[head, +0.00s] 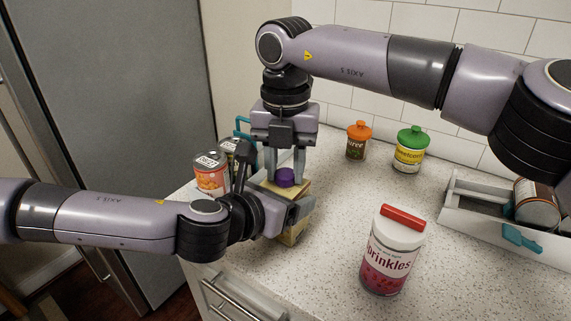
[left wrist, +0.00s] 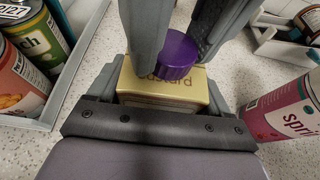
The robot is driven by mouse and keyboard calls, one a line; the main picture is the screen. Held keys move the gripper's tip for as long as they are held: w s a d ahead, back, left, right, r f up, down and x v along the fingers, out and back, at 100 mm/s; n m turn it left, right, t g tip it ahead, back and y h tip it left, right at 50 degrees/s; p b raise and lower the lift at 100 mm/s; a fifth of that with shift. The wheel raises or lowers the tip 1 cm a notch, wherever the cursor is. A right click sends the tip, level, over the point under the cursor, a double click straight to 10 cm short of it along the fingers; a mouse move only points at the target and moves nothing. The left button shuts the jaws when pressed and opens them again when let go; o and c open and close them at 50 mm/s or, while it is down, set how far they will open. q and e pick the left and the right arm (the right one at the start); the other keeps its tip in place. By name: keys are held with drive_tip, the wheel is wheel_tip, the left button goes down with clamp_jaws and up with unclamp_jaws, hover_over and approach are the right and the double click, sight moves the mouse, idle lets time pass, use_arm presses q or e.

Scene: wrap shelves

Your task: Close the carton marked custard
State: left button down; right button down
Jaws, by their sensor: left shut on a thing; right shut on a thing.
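The custard carton (head: 292,238) is a yellow box standing near the counter's left edge. Part of its lettering shows in the left wrist view (left wrist: 205,88). My left gripper (head: 288,212) is shut around the carton's sides, low across it. A purple cap (head: 285,177) is at the carton's top, and it also shows in the left wrist view (left wrist: 177,58). My right gripper (head: 285,172) points straight down and is shut on the purple cap. I cannot tell whether the cap is seated or just above the carton. My left gripper hides part of the carton.
Cans (head: 212,176) stand in a holder behind my left gripper. A sprinkles jar (head: 390,255) with a red lid stands at the front right. Orange-lidded (head: 358,142) and green-lidded (head: 410,152) jars stand at the back. A white tray (head: 470,225) holds a jar at right.

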drive_tip(key=c, duration=0.7)
unclamp_jaws()
drive_tip(key=shift+c, duration=0.2)
drive_tip(key=shift+r, duration=2.25)
drive_tip(key=shift+c, duration=0.3)
